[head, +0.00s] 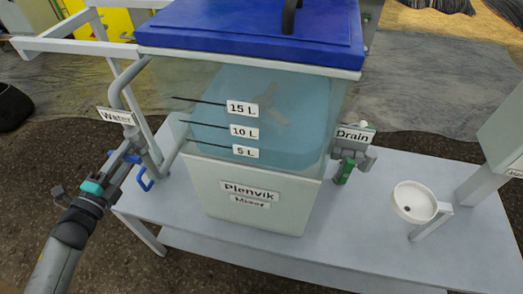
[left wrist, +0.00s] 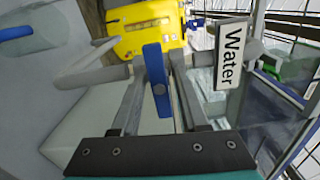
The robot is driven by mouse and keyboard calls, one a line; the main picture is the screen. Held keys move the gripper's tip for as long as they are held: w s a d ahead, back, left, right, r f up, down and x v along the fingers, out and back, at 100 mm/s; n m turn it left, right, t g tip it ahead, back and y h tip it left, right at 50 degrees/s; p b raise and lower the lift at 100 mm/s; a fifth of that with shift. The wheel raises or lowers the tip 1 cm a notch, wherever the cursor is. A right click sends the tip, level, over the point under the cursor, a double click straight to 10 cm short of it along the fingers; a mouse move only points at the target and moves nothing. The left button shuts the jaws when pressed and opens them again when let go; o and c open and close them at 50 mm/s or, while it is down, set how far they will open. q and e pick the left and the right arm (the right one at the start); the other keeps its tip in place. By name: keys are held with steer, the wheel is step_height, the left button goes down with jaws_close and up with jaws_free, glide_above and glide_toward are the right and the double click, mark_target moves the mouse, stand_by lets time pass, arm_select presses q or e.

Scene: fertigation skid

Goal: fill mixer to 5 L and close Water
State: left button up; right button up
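The mixer (head: 250,198) is a pale tank with a blue lid and a blue-tinted window (head: 290,95) marked 15 L, 10 L and 5 L. The tint spans the marks; I cannot read a clear water line. The Water label (head: 117,116) hangs on the grey pipe at the left; the label also shows in the left wrist view (left wrist: 231,56). My left gripper (head: 132,150) is at the pipe below that label. In the left wrist view a blue lever (left wrist: 156,75) lies between its spread fingers; contact is unclear. My right gripper is out of view.
The Drain label (head: 355,135) and a green-handled valve (head: 344,172) are right of the mixer. A white frame (head: 75,46) stands behind.

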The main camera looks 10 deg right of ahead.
arm_select(q)
steer(key=shift+o, duration=1)
steer(key=p+v, duration=0.1)
steer(key=v, duration=0.6)
steer(key=shift+p, duration=0.35)
stand_by(0.4)
steer(key=s+f+n+g+y, duration=0.3)
steer(key=s+f+n, duration=0.3)
steer(key=f, duration=0.6)
steer(key=s+f+n+g+y, duration=0.4)
steer(key=f+n, duration=0.3)
steer(key=f, duration=0.5)
steer(key=s+d+f+n+g, duration=0.2)
steer(key=s+f, duration=0.3)
steer(key=s, duration=0.4)
steer(key=s+d+f+n+g, duration=0.3)
steer(key=s+d+f, duration=0.1)
steer(key=s, duration=0.6)
steer(key=s+d+f+n+g, duration=0.3)
steer(key=s+f, duration=0.3)
steer(key=s, duration=0.4)
steer(key=shift+d+g, duration=0.3)
